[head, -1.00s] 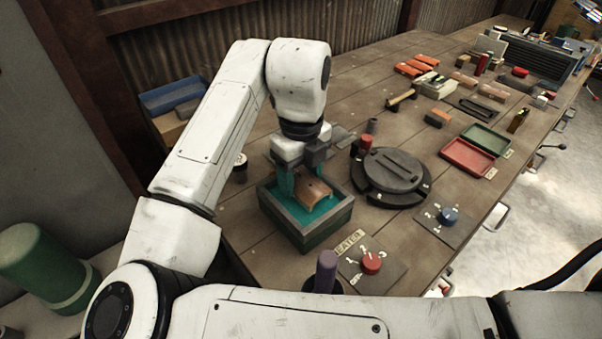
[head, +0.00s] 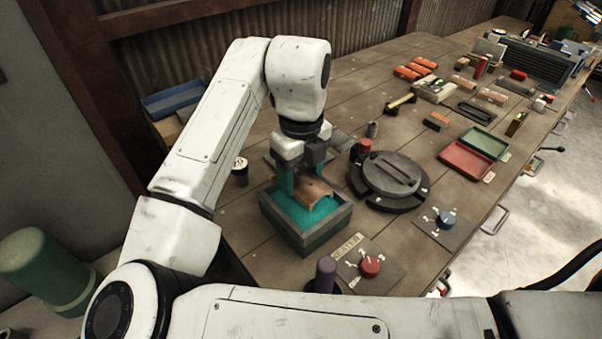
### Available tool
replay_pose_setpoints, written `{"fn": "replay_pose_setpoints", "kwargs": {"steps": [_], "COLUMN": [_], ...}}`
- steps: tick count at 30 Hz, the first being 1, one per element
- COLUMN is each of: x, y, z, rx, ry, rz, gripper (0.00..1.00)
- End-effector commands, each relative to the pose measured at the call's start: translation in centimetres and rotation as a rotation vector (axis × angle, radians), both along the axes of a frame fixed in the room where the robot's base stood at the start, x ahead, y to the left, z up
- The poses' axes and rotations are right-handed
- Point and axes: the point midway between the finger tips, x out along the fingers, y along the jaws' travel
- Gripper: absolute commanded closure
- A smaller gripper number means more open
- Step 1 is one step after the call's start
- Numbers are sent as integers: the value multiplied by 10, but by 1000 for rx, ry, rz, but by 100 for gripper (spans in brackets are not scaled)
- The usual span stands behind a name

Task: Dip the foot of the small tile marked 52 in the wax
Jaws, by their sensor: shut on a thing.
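A heater panel with a red knob (head: 370,267) is close in front of the box. A panel with a blue knob (head: 446,219) lies right of the pot. Red tray (head: 465,161) and green tray (head: 484,142) stand farther right. A red-topped cylinder (head: 364,149) stands behind the pot.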

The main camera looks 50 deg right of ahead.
Motion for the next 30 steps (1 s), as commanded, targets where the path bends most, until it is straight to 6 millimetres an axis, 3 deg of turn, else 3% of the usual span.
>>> {"fn": "replay_pose_setpoints", "kwargs": {"steps": [17,30], "x": [0,0], "y": [0,0], "z": [33,34], "rx": [0,0], "ry": [-1,0], "rz": [-1,0], "gripper": [72,72]}}
